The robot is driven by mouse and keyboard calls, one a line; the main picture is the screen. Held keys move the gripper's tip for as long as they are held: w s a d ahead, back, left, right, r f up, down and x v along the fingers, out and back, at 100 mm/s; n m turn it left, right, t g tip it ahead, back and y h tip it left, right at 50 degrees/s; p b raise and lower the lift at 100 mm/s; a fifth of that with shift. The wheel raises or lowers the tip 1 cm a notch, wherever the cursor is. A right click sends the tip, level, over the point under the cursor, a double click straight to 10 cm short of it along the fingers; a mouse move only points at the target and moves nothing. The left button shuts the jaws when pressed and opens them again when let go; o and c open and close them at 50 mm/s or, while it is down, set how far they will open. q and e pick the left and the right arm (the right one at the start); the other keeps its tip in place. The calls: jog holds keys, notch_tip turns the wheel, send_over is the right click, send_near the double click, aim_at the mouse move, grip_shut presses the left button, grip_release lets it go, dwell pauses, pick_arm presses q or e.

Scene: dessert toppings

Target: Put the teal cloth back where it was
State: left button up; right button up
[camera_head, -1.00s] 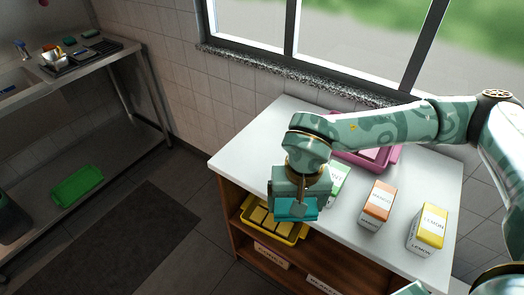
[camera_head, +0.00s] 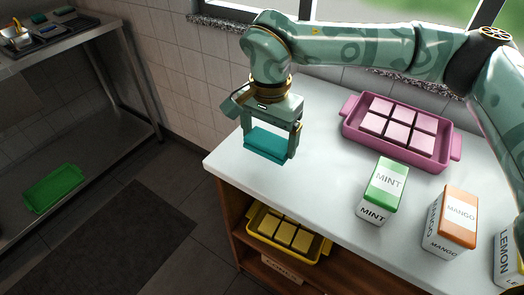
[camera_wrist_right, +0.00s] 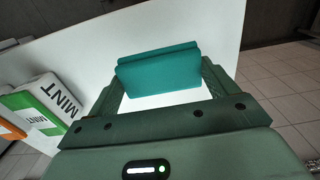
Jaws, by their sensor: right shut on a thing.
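The teal cloth (camera_head: 264,145) is a folded, flat piece held between the fingers of my right gripper (camera_head: 268,138). My right gripper is shut on it, over the left end of the white counter top. The cloth's lower edge is at or just above the surface; I cannot tell whether it touches. In the right wrist view the cloth (camera_wrist_right: 160,72) spans between the two fingers, with the white counter behind it. My left gripper is not in view.
A pink tray (camera_head: 446,163) with pale squares stands at the back of the counter. Mint (camera_head: 381,191), mango (camera_head: 453,222) and lemon (camera_head: 509,250) cartons stand to the right. A yellow tray (camera_head: 259,249) is on the shelf below. The counter's front-left area is clear.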

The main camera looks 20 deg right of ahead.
aim_at(264, 161)
jog(key=shift+w+a+f, duration=0.2)
jog(key=shift+w+f, duration=0.2)
jog(key=shift+f, duration=0.15)
jog(key=f, duration=0.1)
jog(key=f+b, duration=0.2)
jog(key=f, duration=0.1)
jog(key=shift+w, duration=0.35)
jog(key=shift+s+r, duration=0.1)
jog(key=shift+r, duration=0.1)
jog(key=o, duration=0.8)
jog(key=shift+f, duration=0.15)
pick_arm(q)
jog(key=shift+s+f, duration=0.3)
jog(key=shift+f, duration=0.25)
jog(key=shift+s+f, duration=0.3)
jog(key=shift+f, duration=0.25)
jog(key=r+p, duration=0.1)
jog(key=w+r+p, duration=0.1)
jog(key=p, duration=0.1)
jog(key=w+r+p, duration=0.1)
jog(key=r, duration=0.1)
pick_arm(e)
notch_tip(264, 161, up, 12)
jog(key=shift+r, duration=0.15)
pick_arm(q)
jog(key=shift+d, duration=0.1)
pick_arm(e)
jog(key=shift+a, duration=0.1)
